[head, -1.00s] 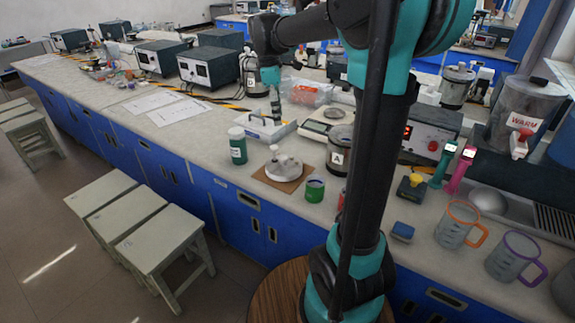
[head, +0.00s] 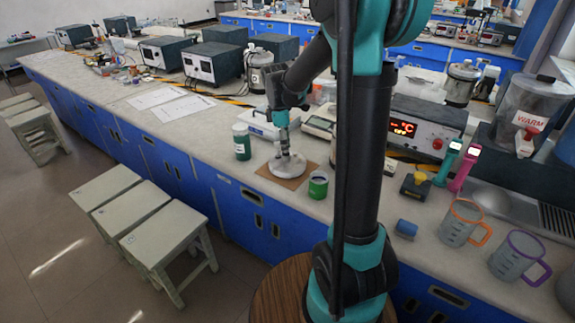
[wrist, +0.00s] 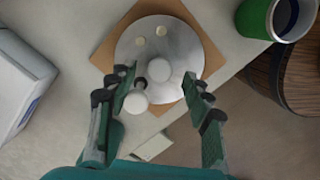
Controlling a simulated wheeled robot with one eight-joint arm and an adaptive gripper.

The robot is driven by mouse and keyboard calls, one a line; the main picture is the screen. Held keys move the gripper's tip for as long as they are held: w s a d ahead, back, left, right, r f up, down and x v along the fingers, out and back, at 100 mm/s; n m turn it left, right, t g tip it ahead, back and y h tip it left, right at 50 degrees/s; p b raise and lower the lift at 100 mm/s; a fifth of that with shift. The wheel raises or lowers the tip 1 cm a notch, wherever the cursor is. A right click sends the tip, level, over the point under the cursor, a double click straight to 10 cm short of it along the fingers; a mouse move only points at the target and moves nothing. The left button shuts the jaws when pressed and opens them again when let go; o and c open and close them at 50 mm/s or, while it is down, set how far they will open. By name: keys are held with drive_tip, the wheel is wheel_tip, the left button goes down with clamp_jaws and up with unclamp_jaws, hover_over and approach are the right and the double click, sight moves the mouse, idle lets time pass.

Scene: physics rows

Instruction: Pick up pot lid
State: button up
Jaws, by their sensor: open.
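The pot lid (head: 292,170) is a pale grey disc with a raised knob, lying on a brown square board on the bench. In the wrist view the lid (wrist: 185,50) shows from above, with a round pale knob and two small cream spots. A white round piece (wrist: 135,103) shows close to the left finger. My gripper (head: 284,155) points down just over the lid. In the wrist view my gripper (wrist: 161,82) is open, with its fingers to either side of the knob. Whether the fingers touch the lid cannot be told.
A white box-like device (head: 262,124) is behind. Beakers (head: 461,222) with coloured handles stand at the right. Stools (head: 165,240) line the bench front.

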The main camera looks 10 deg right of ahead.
drive_tip(key=shift+d+f, duration=0.15)
drive_tip(key=shift+f, duration=0.95)
clamp_jaws()
